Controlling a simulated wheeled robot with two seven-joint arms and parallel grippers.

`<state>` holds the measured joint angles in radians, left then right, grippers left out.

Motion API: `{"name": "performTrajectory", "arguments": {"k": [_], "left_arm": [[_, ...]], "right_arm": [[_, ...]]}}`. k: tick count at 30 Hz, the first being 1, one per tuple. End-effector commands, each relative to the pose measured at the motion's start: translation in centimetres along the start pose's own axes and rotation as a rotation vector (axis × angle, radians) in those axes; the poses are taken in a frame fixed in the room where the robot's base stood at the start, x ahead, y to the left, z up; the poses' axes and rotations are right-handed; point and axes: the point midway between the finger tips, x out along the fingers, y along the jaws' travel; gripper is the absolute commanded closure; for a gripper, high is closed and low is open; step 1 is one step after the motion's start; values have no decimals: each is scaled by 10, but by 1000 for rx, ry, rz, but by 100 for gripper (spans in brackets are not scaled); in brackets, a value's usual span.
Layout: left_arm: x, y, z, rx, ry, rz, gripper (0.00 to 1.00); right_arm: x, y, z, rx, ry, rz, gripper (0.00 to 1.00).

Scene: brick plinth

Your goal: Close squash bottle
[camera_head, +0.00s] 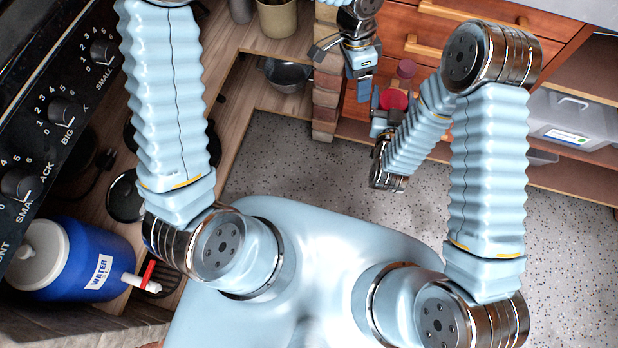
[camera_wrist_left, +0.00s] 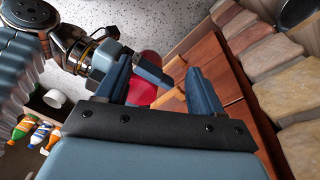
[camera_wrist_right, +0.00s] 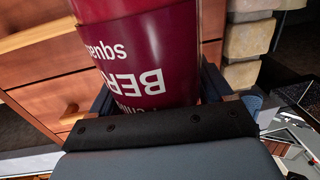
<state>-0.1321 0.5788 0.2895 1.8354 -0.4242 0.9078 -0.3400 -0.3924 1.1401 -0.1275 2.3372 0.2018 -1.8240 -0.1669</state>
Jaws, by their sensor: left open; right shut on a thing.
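The squash bottle is dark red-magenta. In the right wrist view the bottle (camera_wrist_right: 140,50) fills the upper middle between the fingers, with its white lettering upside down in the picture; its ends are out of view or hidden. In the head view the bottle (camera_head: 393,99) shows as a red shape at my right gripper (camera_head: 388,117), which is shut on it. My left gripper (camera_head: 345,66) is open and empty, up and left of the bottle. In the left wrist view the bottle (camera_wrist_left: 146,88) shows partly behind one finger of the left gripper (camera_wrist_left: 160,85). I cannot make out a separate cap.
Wooden drawers (camera_head: 470,45) stand behind, and a brick plinth (camera_head: 326,90) is at the left. A metal bowl (camera_head: 287,75) and blue water jug (camera_head: 75,260) are farther left.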

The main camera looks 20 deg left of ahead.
Motion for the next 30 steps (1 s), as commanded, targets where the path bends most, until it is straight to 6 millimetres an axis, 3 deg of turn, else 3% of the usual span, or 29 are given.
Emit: {"name": "performTrajectory", "arguments": {"k": [1, 6, 9, 12, 19, 30], "left_arm": [[38, 7, 13, -92, 21, 57, 33], [143, 35, 54, -456, 126, 195, 33], [186, 53, 85, -680, 160, 228, 33], [214, 68, 115, -872, 177, 228, 33], [239, 87, 161, -1117, 184, 184, 33], [241, 88, 166, -1148, 188, 173, 33]], "right_arm": [[0, 0, -1, 0, 3, 0, 100], [0, 0, -1, 0, 3, 0, 100], [0, 0, -1, 0, 3, 0, 100], [0, 0, -1, 1, 3, 0, 100], [0, 0, -1, 0, 3, 0, 100], [1, 0, -2, 1, 6, 0, 100]]}}
